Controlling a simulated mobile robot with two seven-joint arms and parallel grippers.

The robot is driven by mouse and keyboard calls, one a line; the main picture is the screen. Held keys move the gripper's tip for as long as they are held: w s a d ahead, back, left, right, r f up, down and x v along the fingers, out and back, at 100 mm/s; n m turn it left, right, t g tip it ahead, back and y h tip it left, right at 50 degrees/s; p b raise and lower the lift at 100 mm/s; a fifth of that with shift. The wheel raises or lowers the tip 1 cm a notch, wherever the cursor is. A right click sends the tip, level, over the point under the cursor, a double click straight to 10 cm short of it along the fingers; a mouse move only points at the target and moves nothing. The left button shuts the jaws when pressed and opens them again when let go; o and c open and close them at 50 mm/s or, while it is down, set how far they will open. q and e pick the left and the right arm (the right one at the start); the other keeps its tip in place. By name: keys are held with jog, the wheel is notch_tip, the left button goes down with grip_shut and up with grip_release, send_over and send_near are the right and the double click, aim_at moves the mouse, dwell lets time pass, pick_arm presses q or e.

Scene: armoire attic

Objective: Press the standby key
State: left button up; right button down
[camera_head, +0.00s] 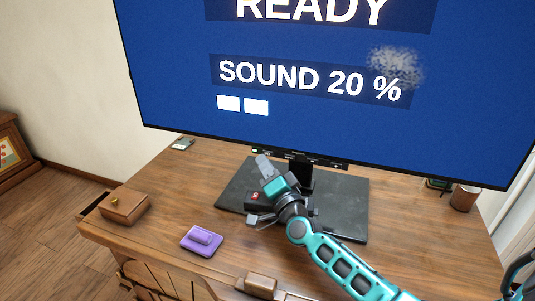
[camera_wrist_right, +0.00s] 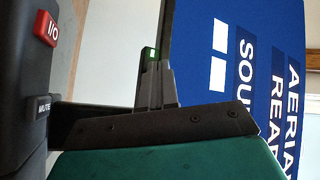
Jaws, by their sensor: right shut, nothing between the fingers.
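The red standby key marked I/O (camera_wrist_right: 46,28) sits on a dark control box (camera_wrist_right: 25,75), with a MUTE key (camera_wrist_right: 43,107) beside it in the right wrist view. In the head view the red key (camera_head: 255,195) shows small on the box, just left of my right wrist. My right gripper (camera_head: 263,163) is shut and empty. It points up and away, above the black stand base, with its tips beyond the key. In the right wrist view the shut fingers (camera_wrist_right: 166,55) stand to the right of the key, apart from it. My left gripper is out of view.
The large monitor (camera_head: 180,75) reads READY and SOUND 20 %. Its black base (camera_head: 345,205) stands on the wooden desk (camera_head: 165,190). A wooden box (camera_head: 125,207) and a purple object (camera_head: 202,241) lie at left. A brown cup (camera_head: 463,198) stands at right.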

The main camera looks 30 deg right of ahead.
jog(key=shift+w+d, duration=0.1)
jog(key=shift+w+d, duration=0.2)
jog(key=shift+d, duration=0.05)
jog(key=shift+w+d+b, duration=0.25)
jog(key=shift+b, duration=0.05)
dwell(0.8)
jog(key=shift+s, duration=0.1)
jog(key=shift+s+a+p, duration=0.5)
jog(key=shift+a, duration=0.1)
jog(key=shift+s+a+r+p, duration=0.15)
jog(key=shift+s+a+p, duration=0.75)
jog(key=shift+a, duration=0.15)
jog(key=shift+s+a+p, duration=0.35)
jog(key=shift+s+a, duration=0.4)
jog(key=shift+a, duration=0.05)
